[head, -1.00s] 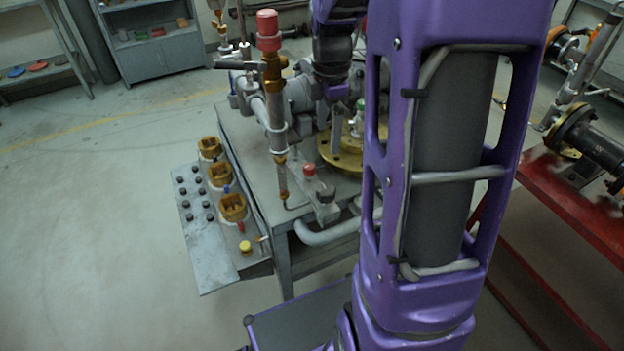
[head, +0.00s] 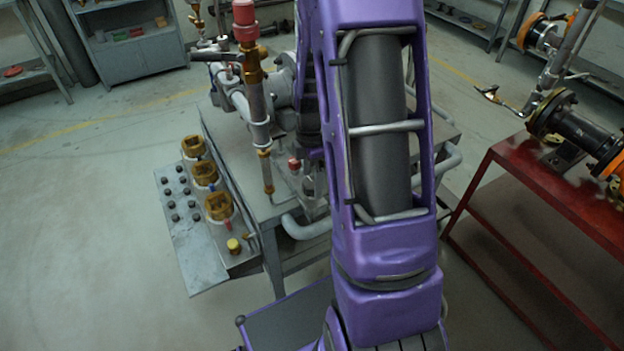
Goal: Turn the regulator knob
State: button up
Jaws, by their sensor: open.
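A small red knob (head: 294,163) sits low on the fittings of the grey workbench (head: 228,150), just left of my arm. A larger red cap (head: 245,20) tops the upright brass and silver pipe at the bench's left. I cannot tell from the picture which of these is the regulator knob. My purple arm stands in front of the bench's right part. The dark wrist shows behind it, above and just right of the small red knob. My gripper's fingers cannot be made out behind the arm and among the fittings.
A sloped panel with black buttons (head: 180,225), several brass valve handles (head: 219,207) and a yellow knob (head: 233,245) flanks the bench's left side. A red table (head: 535,190) with dark pipework stands at right. Grey floor at left is clear.

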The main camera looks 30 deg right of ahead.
jog(key=shift+f, duration=0.35)
jog(key=c, duration=1.4)
jog(key=shift+o, duration=0.2)
